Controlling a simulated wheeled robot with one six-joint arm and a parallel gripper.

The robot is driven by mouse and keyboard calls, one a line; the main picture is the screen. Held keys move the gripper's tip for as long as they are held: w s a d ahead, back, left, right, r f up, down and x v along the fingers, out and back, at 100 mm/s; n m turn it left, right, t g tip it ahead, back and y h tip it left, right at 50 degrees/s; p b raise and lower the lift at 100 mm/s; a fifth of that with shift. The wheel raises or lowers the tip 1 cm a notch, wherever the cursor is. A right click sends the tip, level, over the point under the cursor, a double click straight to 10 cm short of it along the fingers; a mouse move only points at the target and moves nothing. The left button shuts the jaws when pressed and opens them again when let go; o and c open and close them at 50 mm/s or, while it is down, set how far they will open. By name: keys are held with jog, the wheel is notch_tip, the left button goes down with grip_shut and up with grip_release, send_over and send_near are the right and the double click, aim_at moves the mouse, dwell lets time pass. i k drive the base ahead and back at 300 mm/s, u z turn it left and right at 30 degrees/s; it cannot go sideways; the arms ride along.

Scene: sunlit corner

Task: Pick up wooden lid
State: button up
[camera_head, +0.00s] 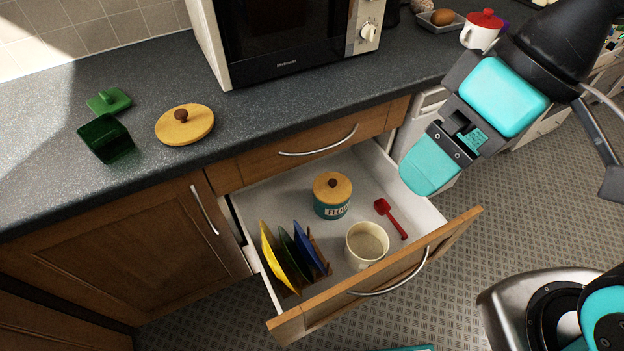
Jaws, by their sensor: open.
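A round wooden lid (185,125) with a dark brown knob lies flat on the grey counter, left of the microwave. A second wooden lid (333,186) with a dark knob sits on a teal flour jar (332,209) inside the open drawer. My gripper (431,164) hangs at the right, above the drawer's right side, apart from both lids. It is empty as far as I can see. Its fingers overlap in this view, so the gap between them is hidden.
The open drawer (253,195) also holds a cream pot (367,244), a red scoop (391,217) and several upright plates (281,262). A green glass container (106,138) and green lid (109,101) stand left on the counter. A microwave (290,35) stands behind.

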aim_at(183, 125)
jog(key=u, duration=0.15)
jog(key=k, duration=0.5)
jog(key=u, duration=0.6)
jog(key=k, duration=0.75)
jog(key=u, duration=0.85)
jog(key=i, duration=1.7)
jog(key=z, duration=0.8)
